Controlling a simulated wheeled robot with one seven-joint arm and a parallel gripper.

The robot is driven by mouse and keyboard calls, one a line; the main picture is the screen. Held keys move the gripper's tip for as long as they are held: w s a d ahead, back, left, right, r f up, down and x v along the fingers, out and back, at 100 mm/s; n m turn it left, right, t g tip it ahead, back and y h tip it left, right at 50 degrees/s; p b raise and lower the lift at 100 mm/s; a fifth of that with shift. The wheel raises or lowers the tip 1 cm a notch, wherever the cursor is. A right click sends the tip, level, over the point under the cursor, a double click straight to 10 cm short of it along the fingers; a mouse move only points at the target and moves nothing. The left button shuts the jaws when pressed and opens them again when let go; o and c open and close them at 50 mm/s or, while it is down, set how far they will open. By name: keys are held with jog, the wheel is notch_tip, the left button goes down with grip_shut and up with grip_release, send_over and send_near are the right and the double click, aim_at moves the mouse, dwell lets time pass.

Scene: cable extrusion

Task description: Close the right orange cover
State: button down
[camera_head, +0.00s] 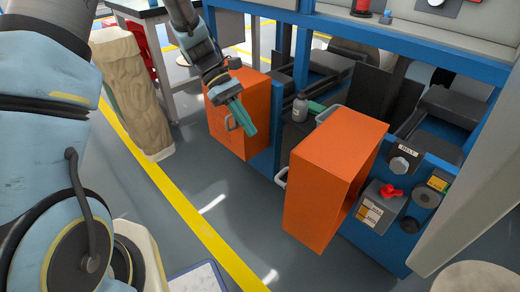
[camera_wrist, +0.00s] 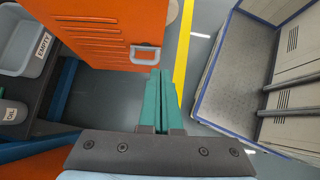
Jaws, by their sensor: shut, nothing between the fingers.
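The right orange cover (camera_head: 335,160) juts out from the blue frame in the head view, with a pale handle (camera_head: 281,177) on its left side. In the wrist view, the right cover (camera_wrist: 85,30) fills the upper left, with its slotted face and grey handle (camera_wrist: 146,54) showing. My gripper (camera_head: 249,131) is shut and empty, with teal fingers pointing down. In the head view it overlaps the left orange cover (camera_head: 257,95); contact cannot be told. In the wrist view the fingertips (camera_wrist: 160,72) appear just below the right cover's handle, apparently short of it.
A bottle (camera_head: 300,107) marked OIL and a grey bin (camera_wrist: 28,45) marked EMPTY stand between the covers. A blue panel with a red knob (camera_head: 391,192) is right of the right cover. Floor in front is open, crossed by a yellow line (camera_head: 190,212).

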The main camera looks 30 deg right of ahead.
jog(key=shift+s+d+r+b+x, duration=0.1)
jog(key=shift+s+r+b+x, duration=0.25)
jog(key=shift+x, duration=1.65)
jog(key=shift+s+d+r+b+x, duration=0.1)
jog(key=shift+s+r+b+x, duration=0.25)
jog(key=shift+x, duration=1.65)
jog(key=shift+s+d+r+b+x, duration=0.1)
jog(key=shift+s+r+b+x, duration=0.25)
jog(key=shift+x, duration=1.65)
